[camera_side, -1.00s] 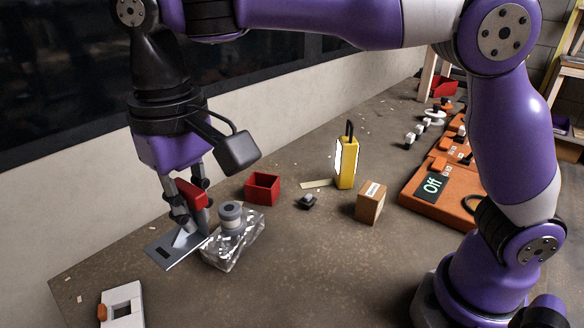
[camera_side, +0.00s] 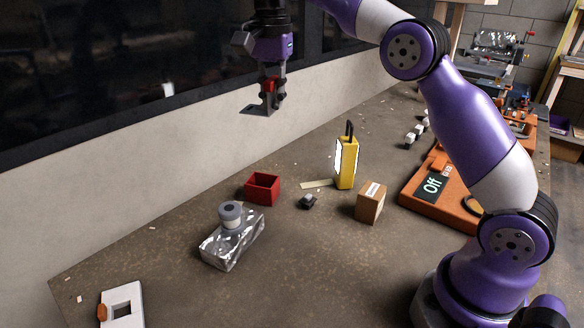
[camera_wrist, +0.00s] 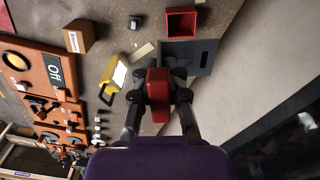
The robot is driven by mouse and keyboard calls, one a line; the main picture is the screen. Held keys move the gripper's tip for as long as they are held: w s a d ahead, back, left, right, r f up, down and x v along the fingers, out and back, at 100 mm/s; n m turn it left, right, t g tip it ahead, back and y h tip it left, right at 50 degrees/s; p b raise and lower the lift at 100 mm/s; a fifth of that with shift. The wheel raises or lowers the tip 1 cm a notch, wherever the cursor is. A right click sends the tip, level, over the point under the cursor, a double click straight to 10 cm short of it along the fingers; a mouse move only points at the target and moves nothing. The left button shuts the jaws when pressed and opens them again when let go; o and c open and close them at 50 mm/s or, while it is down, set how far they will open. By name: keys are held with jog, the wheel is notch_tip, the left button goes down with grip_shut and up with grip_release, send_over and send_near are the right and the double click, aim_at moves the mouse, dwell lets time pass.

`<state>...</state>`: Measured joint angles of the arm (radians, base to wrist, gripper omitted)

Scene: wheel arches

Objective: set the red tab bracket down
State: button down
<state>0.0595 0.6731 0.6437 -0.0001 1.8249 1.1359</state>
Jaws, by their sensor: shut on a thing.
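The red tab bracket is a grey plate (camera_side: 259,110) with a slot and a red tab (camera_side: 271,86). My gripper (camera_side: 271,98) is shut on the red tab and holds the bracket high above the back of the table, near the wall. In the wrist view the red tab (camera_wrist: 158,94) sits between the fingers of my gripper (camera_wrist: 160,88). The grey plate (camera_wrist: 199,58) extends beyond them, with its dark slot visible. Part of the bracket is hidden behind the fingers and tab.
The table (camera_side: 290,270) holds a red open box (camera_side: 262,188), a yellow lamp (camera_side: 346,165), a cardboard box (camera_side: 370,203), a small dark part (camera_side: 308,201) and a clear packet with a grey roll (camera_side: 232,240). An orange panel (camera_side: 430,205) lies right. The front middle is clear.

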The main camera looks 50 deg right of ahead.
jog(key=s+d+m, duration=0.3)
jog(key=d+m, duration=0.4)
jog(key=d, duration=0.8)
jog(key=m, duration=0.6)
send_over(394, 164)
notch_tip(394, 164, down, 18)
jog(key=shift+a+f, duration=0.1)
jog(key=shift+f, duration=2.15)
jog(key=shift+f, duration=0.1)
jog(key=c, duration=0.9)
grip_release()
